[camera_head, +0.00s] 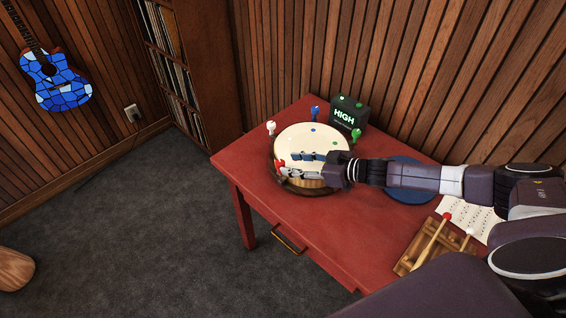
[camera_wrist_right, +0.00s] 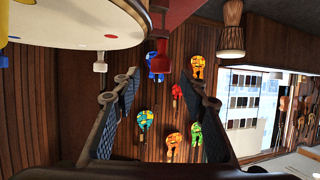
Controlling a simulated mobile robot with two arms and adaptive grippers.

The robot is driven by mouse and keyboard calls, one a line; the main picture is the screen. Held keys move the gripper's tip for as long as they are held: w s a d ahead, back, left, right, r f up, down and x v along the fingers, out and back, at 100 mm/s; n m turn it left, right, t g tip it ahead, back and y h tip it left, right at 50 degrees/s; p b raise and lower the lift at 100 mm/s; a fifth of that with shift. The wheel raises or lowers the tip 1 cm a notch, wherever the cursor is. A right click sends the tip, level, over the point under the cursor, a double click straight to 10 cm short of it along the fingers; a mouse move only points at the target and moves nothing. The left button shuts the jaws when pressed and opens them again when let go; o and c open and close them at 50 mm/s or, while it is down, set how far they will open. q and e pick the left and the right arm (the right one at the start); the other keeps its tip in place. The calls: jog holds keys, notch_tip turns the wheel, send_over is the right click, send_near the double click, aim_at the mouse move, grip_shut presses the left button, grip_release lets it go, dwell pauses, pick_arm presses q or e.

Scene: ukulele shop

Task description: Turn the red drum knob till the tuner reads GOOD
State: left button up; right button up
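The round drum (camera_head: 313,140) with a cream top stands on the red table. Its red knob (camera_head: 281,165) is at the near left edge; it also shows in the wrist view (camera_wrist_right: 163,60), between and slightly beyond the fingertips. My right gripper (camera_head: 291,164) reaches over the drum's near side from the right. In the wrist view its fingers (camera_wrist_right: 160,74) are spread, with gaps on both sides of the red knob. The dark tuner box (camera_head: 346,114) behind the drum reads HIGH in green. My left gripper is not in view.
A white knob (camera_head: 271,128), a blue knob (camera_head: 315,113) and a green knob (camera_head: 355,134) stand around the drum. A blue disc (camera_head: 410,194) lies under my arm. A wooden holder with mallets (camera_head: 432,245) and sheet music (camera_head: 468,218) lie at right. The table's left front is clear.

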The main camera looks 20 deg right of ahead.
jog(key=v, duration=0.6)
jog(key=shift+s+d, duration=0.2)
jog(key=shift+a+r, duration=0.1)
jog(key=s+a+f+m+g+h, duration=0.15)
jog(key=s+a, duration=0.25)
jog(key=a, duration=0.7)
jog(key=s+a+f+h, duration=0.1)
jog(key=s+a+f, duration=0.25)
jog(key=a, duration=0.75)
jog(key=s+d+m+g+h, duration=0.1)
jog(key=s+d+g+h, duration=0.1)
jog(key=s+d, duration=0.35)
jog(key=s+d+f+m+g+h, duration=0.1)
jog(key=s+d+m+g+h, duration=0.1)
jog(key=s, duration=0.6)
jog(key=s+d+m+g+h, duration=0.1)
jog(key=s+d+g, duration=0.15)
jog(key=s, duration=0.45)
notch_tip(320, 180, down, 28)
jog(key=s+b, duration=0.2)
jog(key=b, duration=0.1)
jog(key=s+d+f+g+b, duration=0.1)
jog(key=s+f, duration=0.7)
jog(key=f, duration=0.1)
jog(key=s+d+f+b, duration=0.1)
jog(key=s+d+f, duration=0.1)
jog(key=s+f, duration=0.7)
jog(key=shift+d+f+g, duration=0.25)
jog(key=shift+f+g, duration=0.15)
jog(key=shift+f, duration=0.35)
